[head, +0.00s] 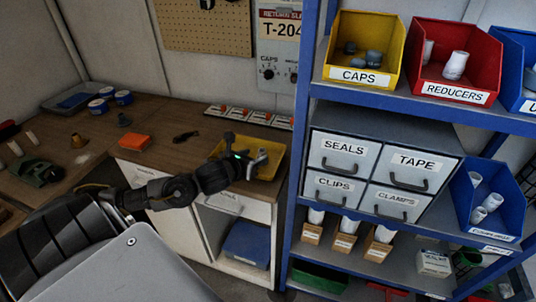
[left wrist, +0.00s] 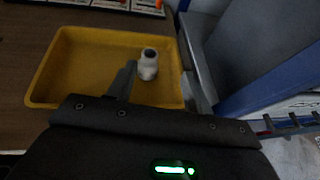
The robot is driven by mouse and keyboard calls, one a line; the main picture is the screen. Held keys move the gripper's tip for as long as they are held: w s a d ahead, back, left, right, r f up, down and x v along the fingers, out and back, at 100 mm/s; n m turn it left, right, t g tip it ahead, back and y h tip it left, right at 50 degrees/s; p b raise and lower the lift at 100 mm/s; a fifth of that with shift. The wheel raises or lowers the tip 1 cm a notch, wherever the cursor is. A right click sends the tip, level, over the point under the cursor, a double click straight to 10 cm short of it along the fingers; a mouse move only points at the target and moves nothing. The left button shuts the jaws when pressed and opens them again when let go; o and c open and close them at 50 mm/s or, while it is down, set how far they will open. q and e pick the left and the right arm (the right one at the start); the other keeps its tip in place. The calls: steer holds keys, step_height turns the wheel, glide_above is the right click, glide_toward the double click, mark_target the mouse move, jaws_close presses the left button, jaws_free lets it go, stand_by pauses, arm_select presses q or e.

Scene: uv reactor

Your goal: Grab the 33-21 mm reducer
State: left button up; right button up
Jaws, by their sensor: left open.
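A small white fitting (left wrist: 148,65), which looks like a reducer, stands in the yellow tray (left wrist: 85,40) in the left wrist view. I cannot read its size. The tray also shows on the bench's right end in the head view (head: 272,163). My left gripper (head: 258,160) is open over the tray. In the left wrist view its two fingers (left wrist: 162,82) are spread, with the fitting just beyond and between them; I see no grip on it. A red bin (head: 458,88) labelled REDUCERS holds white fittings (head: 455,65) on the shelf. My right gripper is not in view.
The blue shelf post (head: 298,130) rises close to the right of the tray. A grey drawer cabinet (head: 380,165) and a yellow CAPS bin (head: 357,75) are on the shelves. An orange block (head: 134,142) and blue-white rolls (head: 98,107) lie on the bench.

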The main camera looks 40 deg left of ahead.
mark_target(262, 150)
arm_select(q)
steer(key=shift+w+a+f+p, duration=0.3)
steer(key=shift+w+a+p, duration=0.1)
steer(key=shift+w, duration=0.1)
steer(key=shift+w+a+f+p, duration=0.3)
steer(key=shift+w+a, duration=0.1)
steer(key=shift+w, duration=0.1)
steer(key=shift+x, duration=1.05)
steer(key=shift+d, duration=0.1)
steer(key=shift+w+f+p, duration=0.1)
steer(key=shift+w+p, duration=0.15)
steer(key=shift+p, duration=0.2)
steer(key=x, duration=0.1)
steer(key=p+x, duration=0.1)
steer(key=x, duration=0.2)
steer(key=shift+a+f+p, duration=0.2)
steer(key=shift+a+p, duration=0.1)
steer(key=shift+p, duration=0.05)
steer(key=shift+w+f, duration=0.15)
steer(key=c, duration=1)
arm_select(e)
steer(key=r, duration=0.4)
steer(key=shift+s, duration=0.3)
arm_select(q)
steer(key=shift+c, duration=0.2)
